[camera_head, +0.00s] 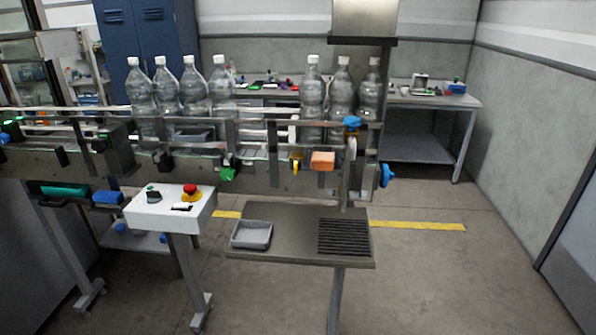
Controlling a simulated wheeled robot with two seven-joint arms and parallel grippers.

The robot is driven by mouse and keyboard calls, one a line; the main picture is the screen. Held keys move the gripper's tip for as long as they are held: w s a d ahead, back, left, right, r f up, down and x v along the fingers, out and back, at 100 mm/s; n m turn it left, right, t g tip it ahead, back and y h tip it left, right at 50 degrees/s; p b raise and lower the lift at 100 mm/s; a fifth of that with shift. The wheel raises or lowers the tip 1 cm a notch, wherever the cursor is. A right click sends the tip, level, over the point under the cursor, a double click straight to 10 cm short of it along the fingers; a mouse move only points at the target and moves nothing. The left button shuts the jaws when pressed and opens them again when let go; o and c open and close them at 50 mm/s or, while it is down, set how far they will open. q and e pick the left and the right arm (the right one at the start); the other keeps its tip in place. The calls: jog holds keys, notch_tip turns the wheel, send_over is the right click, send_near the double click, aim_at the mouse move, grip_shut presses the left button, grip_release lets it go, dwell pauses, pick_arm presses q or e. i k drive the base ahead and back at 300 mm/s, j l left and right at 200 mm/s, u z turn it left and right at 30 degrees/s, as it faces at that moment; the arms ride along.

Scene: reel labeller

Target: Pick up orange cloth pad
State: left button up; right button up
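An orange block-shaped thing (322,160), which looks like the orange cloth pad, shows at the front side of the conveyor, right of centre. It sits just right of a small yellow part (296,164). I cannot tell whether it rests on the rail or hangs from it. Neither of my grippers shows in the head view.
Several clear bottles (221,88) stand along the conveyor (60,165). Below the pad, a small metal table (290,222) bears a grey tray (251,235) and a dark ribbed mat (343,237). A control box (171,209) with a red button stands left. Floor at right is clear.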

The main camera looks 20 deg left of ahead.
aim_at(320, 161)
jog(key=i+u, duration=0.1)
jog(key=u, duration=0.3)
jog(key=i+l+u, duration=0.1)
jog(key=u, duration=0.3)
jog(key=i+l+u, duration=0.1)
jog(key=u, duration=0.3)
jog(key=l+u, duration=0.2)
jog(key=u, duration=0.2)
jog(key=l+u, duration=0.2)
jog(key=u, duration=0.2)
jog(key=i, duration=0.05)
